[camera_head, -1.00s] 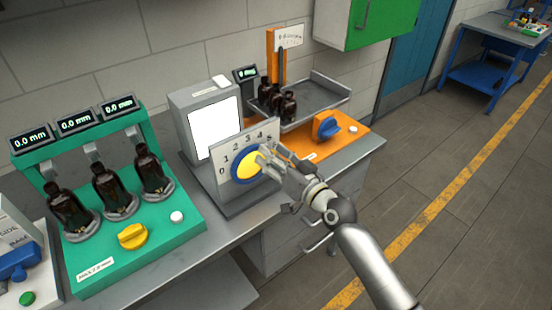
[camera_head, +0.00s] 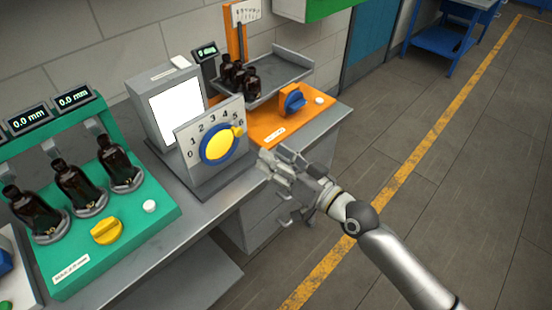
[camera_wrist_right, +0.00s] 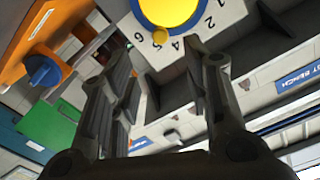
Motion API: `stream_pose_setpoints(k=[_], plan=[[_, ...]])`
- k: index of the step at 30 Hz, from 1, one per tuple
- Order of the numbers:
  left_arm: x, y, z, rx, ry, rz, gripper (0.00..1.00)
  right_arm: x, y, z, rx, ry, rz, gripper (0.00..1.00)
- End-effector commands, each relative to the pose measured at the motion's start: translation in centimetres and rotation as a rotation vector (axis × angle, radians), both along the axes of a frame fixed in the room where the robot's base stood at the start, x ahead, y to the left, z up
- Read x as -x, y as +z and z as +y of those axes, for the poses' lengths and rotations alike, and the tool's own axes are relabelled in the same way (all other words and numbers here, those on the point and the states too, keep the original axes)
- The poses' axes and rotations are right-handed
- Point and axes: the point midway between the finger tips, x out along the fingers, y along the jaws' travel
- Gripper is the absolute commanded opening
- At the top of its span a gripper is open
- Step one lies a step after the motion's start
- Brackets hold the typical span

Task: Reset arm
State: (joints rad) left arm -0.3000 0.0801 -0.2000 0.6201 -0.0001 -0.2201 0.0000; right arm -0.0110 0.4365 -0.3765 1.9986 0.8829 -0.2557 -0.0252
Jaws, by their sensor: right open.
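My right gripper (camera_head: 274,165) is open and empty in front of the bench edge, to the right of the dial. Its two dark fingers are apart in the right wrist view (camera_wrist_right: 160,65). The yellow dial knob (camera_head: 216,146) with its blue ring sits on a white plate marked 0 to 6, its small pointer beside the 6. The knob also shows at the top of the right wrist view (camera_wrist_right: 170,10), clear of the fingers. My left gripper is in no view.
A green station (camera_head: 150,225) with amber bottles (camera_head: 116,160) and a yellow knob (camera_head: 107,231) stands at the left. An orange base (camera_head: 262,123) with a blue knob (camera_head: 294,101) and a bottle tray (camera_head: 285,68) is behind my gripper. Open floor (camera_head: 450,200) lies to the right.

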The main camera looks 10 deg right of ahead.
Motion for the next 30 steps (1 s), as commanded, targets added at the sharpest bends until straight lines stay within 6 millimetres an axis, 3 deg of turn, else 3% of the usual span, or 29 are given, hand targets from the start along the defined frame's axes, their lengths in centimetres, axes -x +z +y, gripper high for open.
stream_pose_setpoints(k=[12,16,20,23,26,30], plan=[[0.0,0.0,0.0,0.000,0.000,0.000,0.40,-0.1,-0.1,0.0,0.001,-0.001,0.001,0.44],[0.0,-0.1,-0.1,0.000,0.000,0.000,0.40,-0.7,-2.7,-0.8,0.028,-0.030,0.037,0.44],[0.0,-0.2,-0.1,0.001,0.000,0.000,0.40,-1.4,-9.8,-3.1,0.110,-0.104,0.132,0.44],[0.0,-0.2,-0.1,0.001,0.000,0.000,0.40,-1.0,-17.2,-5.4,0.198,-0.164,0.232,0.44],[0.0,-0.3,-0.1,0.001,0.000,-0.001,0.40,0.6,-24.4,-7.6,0.290,-0.209,0.336,0.44],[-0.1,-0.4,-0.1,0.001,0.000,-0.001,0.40,4.9,-33.9,-10.3,0.418,-0.246,0.487,0.44]])
